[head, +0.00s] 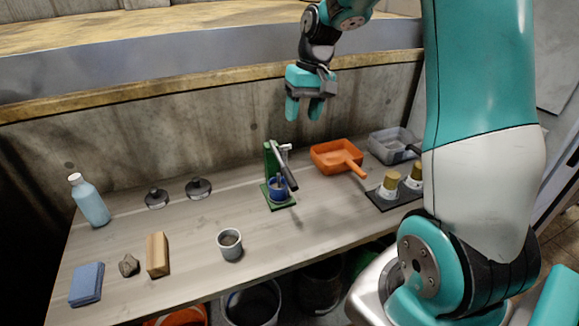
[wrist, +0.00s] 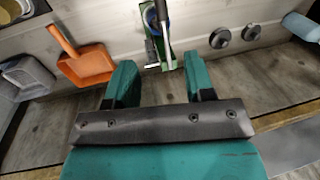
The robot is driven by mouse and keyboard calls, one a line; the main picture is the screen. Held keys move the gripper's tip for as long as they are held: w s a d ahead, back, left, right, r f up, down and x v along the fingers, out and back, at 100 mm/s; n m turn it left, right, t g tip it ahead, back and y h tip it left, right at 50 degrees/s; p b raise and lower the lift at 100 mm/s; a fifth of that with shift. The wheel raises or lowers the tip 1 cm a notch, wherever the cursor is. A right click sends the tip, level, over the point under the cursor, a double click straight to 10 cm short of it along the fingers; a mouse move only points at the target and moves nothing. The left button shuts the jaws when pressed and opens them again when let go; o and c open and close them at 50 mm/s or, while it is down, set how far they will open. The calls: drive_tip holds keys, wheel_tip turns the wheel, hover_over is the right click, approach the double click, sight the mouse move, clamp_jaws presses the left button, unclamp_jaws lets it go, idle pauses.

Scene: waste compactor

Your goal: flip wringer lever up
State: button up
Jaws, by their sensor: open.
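The wringer is a small green stand (head: 271,160) with a blue cup (head: 278,187) at its base, on the middle of the bench. Its grey lever (head: 288,153) is hinged near the top of the post and slants down to the right in the head view. In the wrist view the lever (wrist: 164,22) shows as a pale bar over the green stand (wrist: 152,51). My gripper (head: 304,110) is open and empty, above and behind the wringer, with its fingers pointing down. In the wrist view the wringer lies beyond the gap between the fingertips (wrist: 160,75), apart from them.
An orange dustpan (head: 333,153) and a grey bin (head: 388,142) stand right of the wringer, with brushes (head: 391,181) in front. Left are two dark round weights (head: 198,187), a blue bottle (head: 89,202), a wood block (head: 157,254) and a grey cup (head: 230,245). A concrete wall (head: 200,120) stands behind.

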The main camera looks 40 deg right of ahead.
sight(290, 174)
drive_tip(key=a+f, duration=0.1)
drive_tip(key=f, duration=0.4)
drive_tip(key=a+f+p, duration=0.1)
drive_tip(key=f, duration=0.5)
drive_tip(key=a+f, duration=0.1)
drive_tip(key=f, duration=0.4)
drive_tip(key=shift+w+a+f+p, duration=0.1)
drive_tip(key=shift+w+f+p, duration=0.2)
drive_tip(key=shift+f, duration=0.1)
clamp_jaws()
